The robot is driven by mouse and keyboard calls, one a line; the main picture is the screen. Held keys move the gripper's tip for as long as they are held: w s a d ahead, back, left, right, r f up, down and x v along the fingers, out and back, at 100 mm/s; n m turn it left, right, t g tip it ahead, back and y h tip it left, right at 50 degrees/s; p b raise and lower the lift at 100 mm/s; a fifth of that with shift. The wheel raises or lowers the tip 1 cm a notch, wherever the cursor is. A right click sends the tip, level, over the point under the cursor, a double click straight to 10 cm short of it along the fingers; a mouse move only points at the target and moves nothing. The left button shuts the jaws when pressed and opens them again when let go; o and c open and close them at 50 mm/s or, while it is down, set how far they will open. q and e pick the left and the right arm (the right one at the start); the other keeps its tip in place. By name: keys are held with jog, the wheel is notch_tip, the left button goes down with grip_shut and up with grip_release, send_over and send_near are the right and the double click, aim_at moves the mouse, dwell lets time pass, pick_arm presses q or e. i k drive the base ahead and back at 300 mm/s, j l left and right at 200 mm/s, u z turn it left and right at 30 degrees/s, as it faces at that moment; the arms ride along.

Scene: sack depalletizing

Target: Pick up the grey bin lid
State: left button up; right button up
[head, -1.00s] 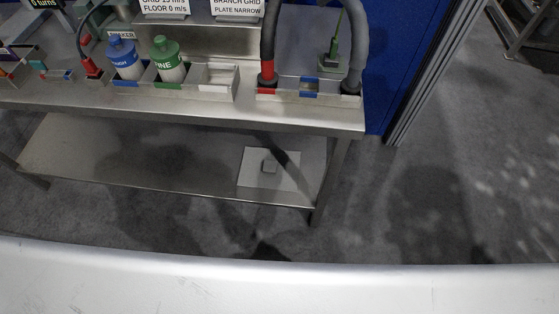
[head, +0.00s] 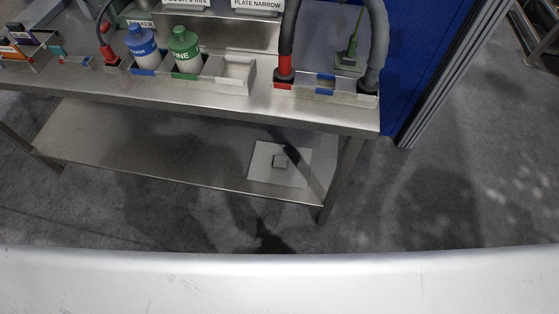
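The grey bin lid (head: 264,163) is a flat light-grey square with a small darker grey block-shaped knob (head: 280,161) in its middle. It lies flat on the lower shelf (head: 150,150) of the metal bench, near the shelf's right end. A dark shadow band crosses its right part. Neither of my grippers is in the head view, and nothing touches the lid.
The bench top (head: 200,92) above the shelf holds a blue-capped bottle (head: 143,48), a green-capped bottle (head: 185,52), small trays and thick grey hoses (head: 377,45). A bench leg (head: 341,180) stands right of the lid. Carpeted floor (head: 450,180) is open at right.

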aim_at(285, 165)
jog(key=i+l+u, duration=0.35)
jog(key=l+u, duration=0.2)
jog(key=i+l+u, duration=0.1)
jog(key=l+u, duration=0.15)
